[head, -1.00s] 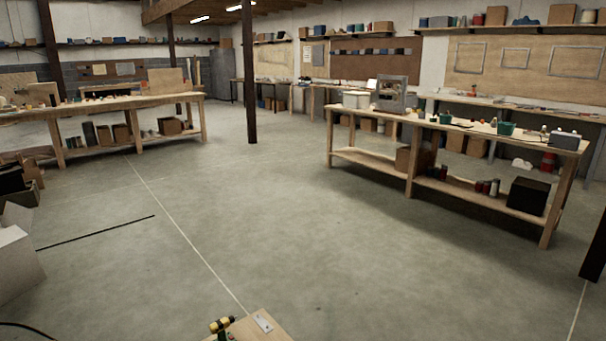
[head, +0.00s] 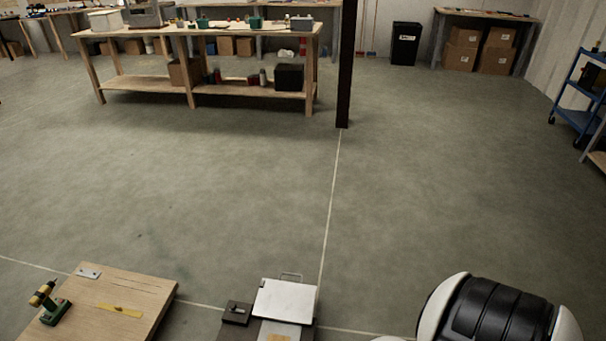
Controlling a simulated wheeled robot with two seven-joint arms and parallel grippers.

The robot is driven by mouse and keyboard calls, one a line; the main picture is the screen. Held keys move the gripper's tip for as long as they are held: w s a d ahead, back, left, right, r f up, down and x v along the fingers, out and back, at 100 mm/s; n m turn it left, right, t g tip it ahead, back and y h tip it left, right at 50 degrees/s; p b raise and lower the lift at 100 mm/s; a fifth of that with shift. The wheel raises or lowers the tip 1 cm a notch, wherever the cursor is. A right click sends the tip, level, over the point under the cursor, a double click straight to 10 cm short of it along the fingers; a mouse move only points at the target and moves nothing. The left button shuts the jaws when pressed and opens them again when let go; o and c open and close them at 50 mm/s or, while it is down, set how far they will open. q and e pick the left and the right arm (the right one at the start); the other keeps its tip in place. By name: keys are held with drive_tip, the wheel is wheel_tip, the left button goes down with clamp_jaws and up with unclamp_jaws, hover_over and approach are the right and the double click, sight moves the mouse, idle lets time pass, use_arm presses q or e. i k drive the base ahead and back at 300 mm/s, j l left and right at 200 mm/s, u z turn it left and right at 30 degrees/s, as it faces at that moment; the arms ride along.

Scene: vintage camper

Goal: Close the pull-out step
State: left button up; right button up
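No pull-out step and no camper can be made out in the head view. Neither of my grippers shows. A rounded white and black shape at the bottom right looks like part of my own arm, with no fingers visible.
A pale flat plate (head: 285,300) lies beside a dark box (head: 237,313) at the bottom middle. The floor between is clear.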

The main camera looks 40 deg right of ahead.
sight(275, 300)
drive_tip(key=k+l+u, duration=0.45)
drive_tip(key=k+l, duration=0.25)
drive_tip(key=l+u, duration=0.15)
drive_tip(key=l, duration=0.45)
drive_tip(key=l+u, duration=0.2)
drive_tip(key=l, duration=0.45)
drive_tip(key=k+l+u, duration=0.15)
drive_tip(key=l, duration=0.45)
drive_tip(key=l+u, duration=0.1)
drive_tip(key=l, duration=0.35)
drive_tip(key=k+l+u, duration=0.1)
drive_tip(key=l, duration=0.4)
drive_tip(key=l+u, duration=0.1)
drive_tip(key=l, duration=0.35)
drive_tip(key=k+l+u, duration=0.1)
drive_tip(key=l, duration=0.35)
drive_tip(key=k+l+u, duration=0.1)
drive_tip(key=l, duration=0.35)
drive_tip(key=k+l+u, duration=0.1)
drive_tip(key=l, duration=0.3)
drive_tip(key=k+l+u, duration=0.1)
drive_tip(key=l, duration=0.35)
drive_tip(key=k, duration=0.05)
